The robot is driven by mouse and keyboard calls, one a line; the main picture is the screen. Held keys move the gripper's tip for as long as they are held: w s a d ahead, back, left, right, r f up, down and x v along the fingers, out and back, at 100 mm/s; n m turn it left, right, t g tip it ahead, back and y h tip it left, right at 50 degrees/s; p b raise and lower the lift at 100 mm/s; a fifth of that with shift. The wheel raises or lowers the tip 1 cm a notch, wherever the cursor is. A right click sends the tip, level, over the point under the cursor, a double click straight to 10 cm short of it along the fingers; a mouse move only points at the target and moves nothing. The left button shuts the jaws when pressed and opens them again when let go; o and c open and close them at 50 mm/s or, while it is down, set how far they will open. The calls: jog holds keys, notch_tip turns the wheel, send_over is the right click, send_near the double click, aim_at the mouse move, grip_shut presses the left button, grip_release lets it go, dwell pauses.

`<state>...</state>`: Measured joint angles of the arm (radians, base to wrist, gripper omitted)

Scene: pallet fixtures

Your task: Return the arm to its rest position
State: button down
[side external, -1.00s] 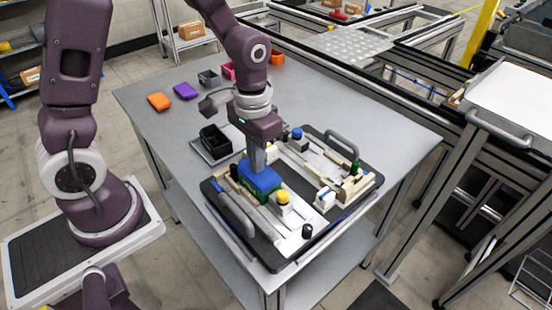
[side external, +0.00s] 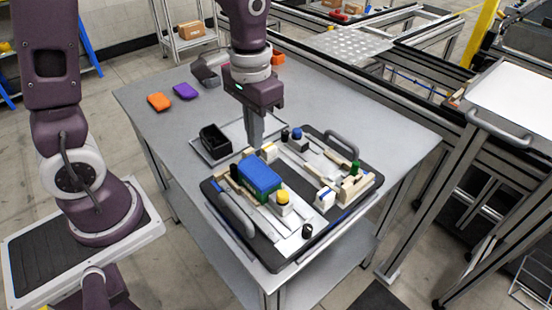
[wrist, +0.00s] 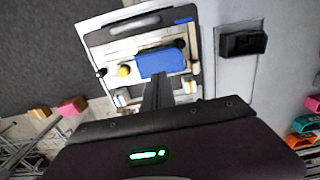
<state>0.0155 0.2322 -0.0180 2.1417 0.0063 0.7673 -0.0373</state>
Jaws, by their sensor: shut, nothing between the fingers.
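My gripper (side external: 257,145) is shut and empty. It points down and hangs above the pallet fixture, just behind the blue block in the side view; its fingers (wrist: 157,88) also show in the wrist view. The blue block (side external: 260,174) sits on the left part of the black pallet fixture (side external: 270,252), with a green part below it. It also shows in the wrist view (wrist: 162,62), beyond my fingertips. The gripper looks apart from the block.
A black bin (side external: 215,142) stands on a tray behind the pallet. Orange (side external: 159,101) and purple (side external: 185,91) pieces lie at the table's back left. The pallet carries a yellow knob (side external: 282,197), a blue knob (side external: 297,133) and two grey handles. The table's right side is clear.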

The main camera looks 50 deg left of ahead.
jog(key=shift+r, duration=0.1)
jog(key=s+r+t, duration=0.5)
jog(key=s+r, duration=0.5)
jog(key=s, duration=0.4)
jog(key=shift+s+a+r+t, duration=0.2)
jog(key=shift+a+r+t, duration=0.1)
jog(key=shift+a+r, duration=0.15)
